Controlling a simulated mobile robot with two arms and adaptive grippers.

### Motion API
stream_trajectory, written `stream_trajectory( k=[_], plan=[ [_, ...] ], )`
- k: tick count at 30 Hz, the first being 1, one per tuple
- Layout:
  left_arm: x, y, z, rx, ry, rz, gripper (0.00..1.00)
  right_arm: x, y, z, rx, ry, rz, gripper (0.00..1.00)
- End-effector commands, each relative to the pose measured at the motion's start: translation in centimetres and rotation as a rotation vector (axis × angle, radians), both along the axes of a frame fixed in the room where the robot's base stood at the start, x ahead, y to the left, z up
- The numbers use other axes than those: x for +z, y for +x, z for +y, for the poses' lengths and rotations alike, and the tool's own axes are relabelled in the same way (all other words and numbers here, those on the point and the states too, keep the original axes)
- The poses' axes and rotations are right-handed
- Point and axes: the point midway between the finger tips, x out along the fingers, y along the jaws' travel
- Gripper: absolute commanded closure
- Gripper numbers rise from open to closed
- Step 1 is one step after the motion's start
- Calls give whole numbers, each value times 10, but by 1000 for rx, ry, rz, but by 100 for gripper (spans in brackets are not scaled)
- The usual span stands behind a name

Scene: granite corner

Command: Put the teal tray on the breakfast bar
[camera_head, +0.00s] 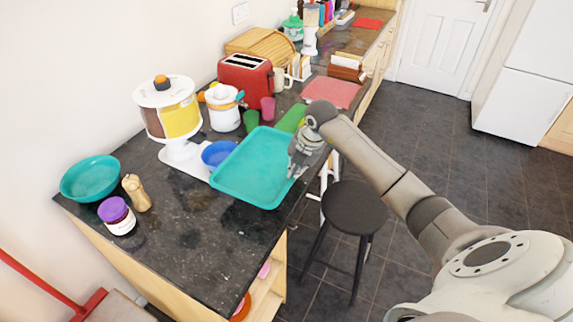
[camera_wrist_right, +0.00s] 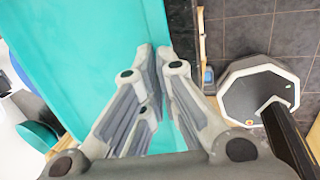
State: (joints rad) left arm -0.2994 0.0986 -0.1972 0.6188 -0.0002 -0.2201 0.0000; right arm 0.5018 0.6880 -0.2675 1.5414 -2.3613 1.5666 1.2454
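The teal tray (camera_head: 250,170) is a shallow rectangle with a raised rim, over the dark speckled counter (camera_head: 190,240) near its right edge. I cannot tell whether it rests fully on the counter or is slightly raised. My right gripper (camera_head: 297,170) is at the tray's right rim. In the right wrist view, the fingers (camera_wrist_right: 157,58) are close together around the rim of the tray (camera_wrist_right: 85,60), with teal showing between them. They look closed on it; the fingertips partly hide the contact. My left gripper is not in view. No surface is labelled as the breakfast bar.
A blue bowl (camera_head: 217,153) and a green cup (camera_head: 250,120) are close to the tray. A cereal dispenser (camera_head: 170,112), teal bowl (camera_head: 90,178), purple-lidded jar (camera_head: 117,215) and pepper mill (camera_head: 136,192) stand left. The counter's front is clear. A black stool (camera_head: 352,208) stands beside it.

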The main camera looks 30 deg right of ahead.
Motion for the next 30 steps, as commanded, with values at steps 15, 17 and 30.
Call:
stream_trajectory(
  k=[15, 17, 30],
  plan=[
    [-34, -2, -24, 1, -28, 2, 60, -44, 0, -1, -3, 1, -1, 100],
    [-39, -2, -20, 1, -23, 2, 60, -51, 0, -1, -2, 1, -1, 100],
    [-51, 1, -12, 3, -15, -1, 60, -68, 0, -1, -3, 1, -1, 100]
  ],
)
